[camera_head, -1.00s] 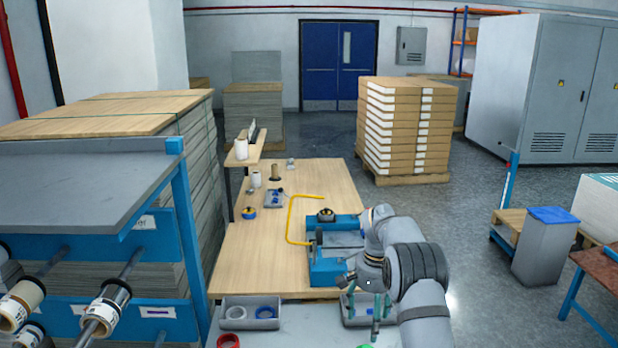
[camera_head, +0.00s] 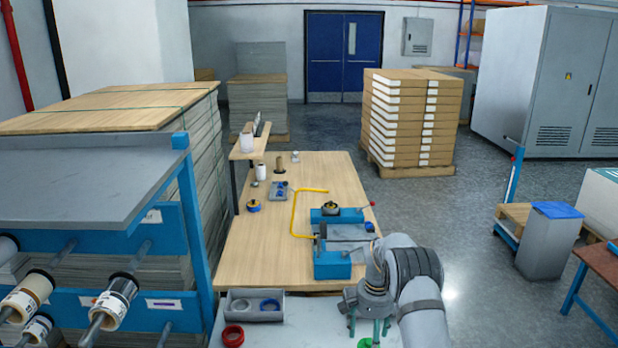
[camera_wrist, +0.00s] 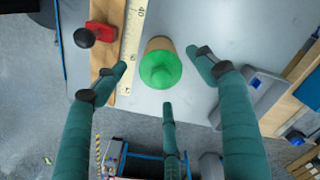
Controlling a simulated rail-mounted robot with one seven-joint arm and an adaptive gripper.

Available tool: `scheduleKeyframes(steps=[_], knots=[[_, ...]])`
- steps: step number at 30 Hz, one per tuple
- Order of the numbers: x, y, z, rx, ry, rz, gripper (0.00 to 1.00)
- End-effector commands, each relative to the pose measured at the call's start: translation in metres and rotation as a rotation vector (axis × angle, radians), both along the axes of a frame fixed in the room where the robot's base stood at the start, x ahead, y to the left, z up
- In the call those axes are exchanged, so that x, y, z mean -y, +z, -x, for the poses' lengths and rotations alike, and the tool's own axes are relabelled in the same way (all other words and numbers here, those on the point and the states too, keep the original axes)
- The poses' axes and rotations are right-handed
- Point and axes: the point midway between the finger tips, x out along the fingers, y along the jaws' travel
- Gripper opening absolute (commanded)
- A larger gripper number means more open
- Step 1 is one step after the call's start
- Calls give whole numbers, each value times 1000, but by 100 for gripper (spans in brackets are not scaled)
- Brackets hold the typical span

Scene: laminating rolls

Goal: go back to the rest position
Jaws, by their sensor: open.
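My gripper (camera_head: 370,328) is at the near edge of the head view, pointing down over the pale worktop (camera_head: 290,335). Its teal fingers are spread, and I see nothing held between them. In the wrist view, my gripper (camera_wrist: 163,78) shows three fingers apart around a green rounded piece (camera_wrist: 160,69) on a brown base. I cannot tell how high the fingertips are above it. In the head view only a sliver of green (camera_head: 366,343) shows below the gripper.
A grey tray (camera_head: 233,307) with white and blue rings and a red ring (camera_head: 233,335) lie left of my gripper. A blue machine (camera_head: 331,264) with a yellow bar (camera_head: 294,215) stands behind.

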Motion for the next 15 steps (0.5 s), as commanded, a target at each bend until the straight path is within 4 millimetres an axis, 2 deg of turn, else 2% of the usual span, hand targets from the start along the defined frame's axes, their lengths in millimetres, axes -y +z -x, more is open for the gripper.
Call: scheduleKeyframes(steps=[10, 15], knots=[[0, -2, 0, 0, 1, 0, 71], [0, -18, 0, 0, 1, 0, 71]])
